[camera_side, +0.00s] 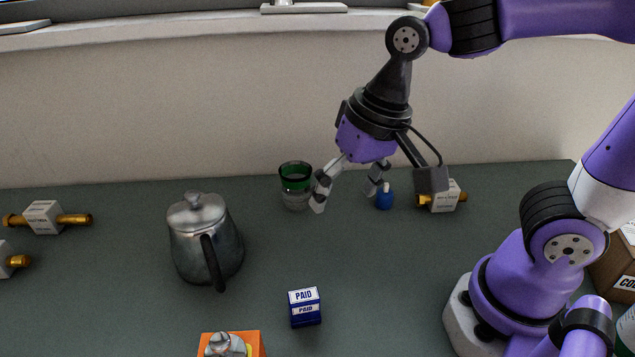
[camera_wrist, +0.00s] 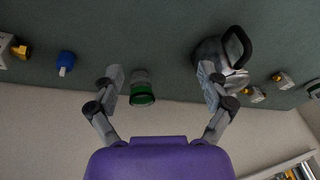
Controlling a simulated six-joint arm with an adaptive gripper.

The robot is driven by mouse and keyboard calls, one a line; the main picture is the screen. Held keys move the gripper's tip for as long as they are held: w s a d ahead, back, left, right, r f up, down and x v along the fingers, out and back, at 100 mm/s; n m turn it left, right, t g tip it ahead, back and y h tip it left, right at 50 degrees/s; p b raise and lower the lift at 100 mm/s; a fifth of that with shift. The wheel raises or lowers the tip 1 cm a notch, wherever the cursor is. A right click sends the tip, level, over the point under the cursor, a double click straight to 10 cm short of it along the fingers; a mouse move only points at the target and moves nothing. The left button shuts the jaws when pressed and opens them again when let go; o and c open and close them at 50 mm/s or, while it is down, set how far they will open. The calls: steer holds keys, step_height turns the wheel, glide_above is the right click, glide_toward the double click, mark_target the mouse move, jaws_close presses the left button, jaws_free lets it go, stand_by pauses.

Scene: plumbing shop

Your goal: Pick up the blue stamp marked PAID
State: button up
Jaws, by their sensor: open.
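The blue stamp (camera_side: 305,312) stands upright on the dark table in the front middle of the side view. PAID shows on its white top and on a label on its front. My gripper (camera_side: 348,190) is open and empty, high over the back of the table, well behind and above the stamp. In the wrist view my open fingers (camera_wrist: 163,85) frame a green-rimmed glass, with a gap around it. I cannot make out the PAID stamp in the wrist view.
A metal kettle (camera_side: 205,245) stands left of the stamp. The green-rimmed glass (camera_side: 296,187) and a small blue item (camera_side: 384,198) stand at the back. An orange block (camera_side: 255,340) is at the front edge. Brass valves (camera_side: 45,217) lie left.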

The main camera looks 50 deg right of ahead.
mark_target(304, 295)
steer(key=a+f+m+g, duration=0.1)
steer(key=a, duration=0.2)
steer(key=a+f+m+g, duration=0.1)
steer(key=a+f, duration=0.1)
steer(key=a+f+m, duration=0.1)
steer(key=a, duration=0.2)
steer(key=shift+s+a+f+m+g+h, duration=0.1)
steer(key=shift+a+f+m+g+h, duration=0.2)
steer(key=shift+m+g+h, duration=0.1)
step_height(304, 295, down, 5)
steer(key=shift+a+r, duration=0.1)
steer(key=shift+a, duration=0.05)
step_height(304, 295, down, 6)
steer(key=shift+r, duration=0.1)
steer(key=c, duration=1.2)
